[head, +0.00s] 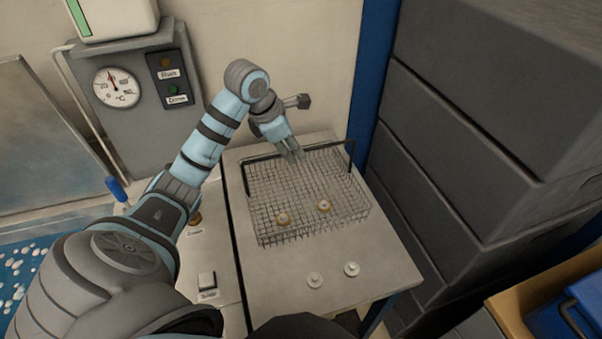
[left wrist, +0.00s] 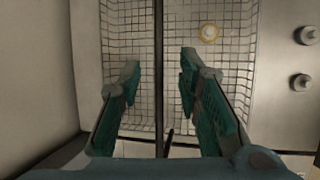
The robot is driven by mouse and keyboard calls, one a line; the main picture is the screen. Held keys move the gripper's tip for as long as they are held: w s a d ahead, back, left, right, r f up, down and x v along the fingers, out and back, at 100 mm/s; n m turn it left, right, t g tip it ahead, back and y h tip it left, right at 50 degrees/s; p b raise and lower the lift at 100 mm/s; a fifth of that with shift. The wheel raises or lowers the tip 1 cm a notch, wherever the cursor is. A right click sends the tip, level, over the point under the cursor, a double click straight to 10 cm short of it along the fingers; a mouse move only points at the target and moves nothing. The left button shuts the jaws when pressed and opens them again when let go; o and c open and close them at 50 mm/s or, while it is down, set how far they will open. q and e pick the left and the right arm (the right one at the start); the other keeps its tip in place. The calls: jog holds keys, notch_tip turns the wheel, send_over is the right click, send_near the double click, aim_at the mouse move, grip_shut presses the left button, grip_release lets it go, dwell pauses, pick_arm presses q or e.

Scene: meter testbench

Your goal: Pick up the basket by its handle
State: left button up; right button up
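The wire basket (head: 265,226) stands on a light table, with two small round brass-coloured parts inside. Its dark handle (head: 247,160) arches across the back part of the basket. My left gripper (head: 297,155) reaches down over the handle. In the left wrist view the handle bar (left wrist: 158,70) runs between the two fingers of the left gripper (left wrist: 160,85), with a gap on both sides. The fingers are apart and not touching the bar. One brass-coloured part (left wrist: 209,33) shows in the basket there. My right gripper is not in view.
Dark stacked crates (head: 450,130) stand close on the right. A gauge panel (head: 118,88) is at the back left.

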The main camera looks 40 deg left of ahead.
pick_arm(q)
jog(key=x, duration=0.3)
jog(key=shift+w+f, duration=0.2)
jog(key=shift+w, duration=0.1)
jog(key=shift+s+r, duration=0.1)
jog(key=shift+s, duration=0.15)
jog(key=shift+c, duration=0.6)
grip_shut()
